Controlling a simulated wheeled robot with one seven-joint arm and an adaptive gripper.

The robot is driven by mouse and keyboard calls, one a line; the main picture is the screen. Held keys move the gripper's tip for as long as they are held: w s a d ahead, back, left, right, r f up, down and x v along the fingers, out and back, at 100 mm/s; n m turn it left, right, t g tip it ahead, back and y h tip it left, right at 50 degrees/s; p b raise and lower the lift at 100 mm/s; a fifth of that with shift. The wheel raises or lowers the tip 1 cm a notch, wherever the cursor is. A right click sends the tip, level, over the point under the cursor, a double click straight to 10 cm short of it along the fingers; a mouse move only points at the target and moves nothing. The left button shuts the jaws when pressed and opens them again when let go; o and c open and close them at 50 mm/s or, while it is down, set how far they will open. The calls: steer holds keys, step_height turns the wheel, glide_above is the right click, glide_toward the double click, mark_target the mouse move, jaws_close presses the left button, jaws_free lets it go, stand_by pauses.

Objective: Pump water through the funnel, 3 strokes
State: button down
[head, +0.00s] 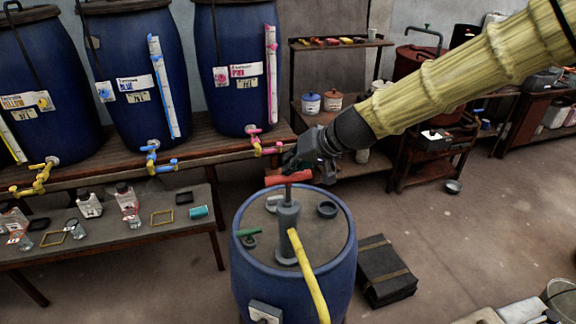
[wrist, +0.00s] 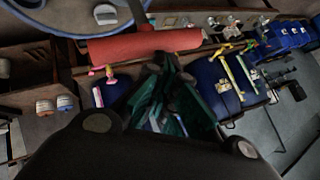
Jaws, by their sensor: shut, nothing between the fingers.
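A grey hand pump (head: 288,222) stands upright on the lid of a blue drum (head: 258,276), with a red crossbar handle (head: 287,178) on top. A yellow hose (head: 309,276) runs from the pump down over the drum's front. My gripper (head: 291,166) is shut and empty, just above or against the red handle; I cannot tell if it touches. In the wrist view the red handle (wrist: 142,44) lies across, just beyond my dark green fingers. A dark round cup or ring (head: 327,209) sits on the lid; I cannot tell whether it is the funnel.
A small green handle (head: 249,234) is on the lid. Three big blue vats with coloured taps stand on a bench (head: 215,147) behind. A low table (head: 165,229) at left holds bottles. A black case (head: 385,270) lies on the floor right of the drum.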

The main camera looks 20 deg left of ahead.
mark_target(295, 177)
steer(key=shift+f+b, duration=1.65)
steer(key=shift+f, duration=0.95)
stand_by(2.9)
steer(key=shift+r, duration=0.1)
steer(key=shift+w+r+p, duration=0.15)
steer(key=shift+r+p, duration=1.3)
steer(key=shift+r, duration=0.55)
steer(key=shift+w+r+p, duration=0.15)
steer(key=shift+r+p, duration=1.25)
steer(key=shift+r, duration=0.6)
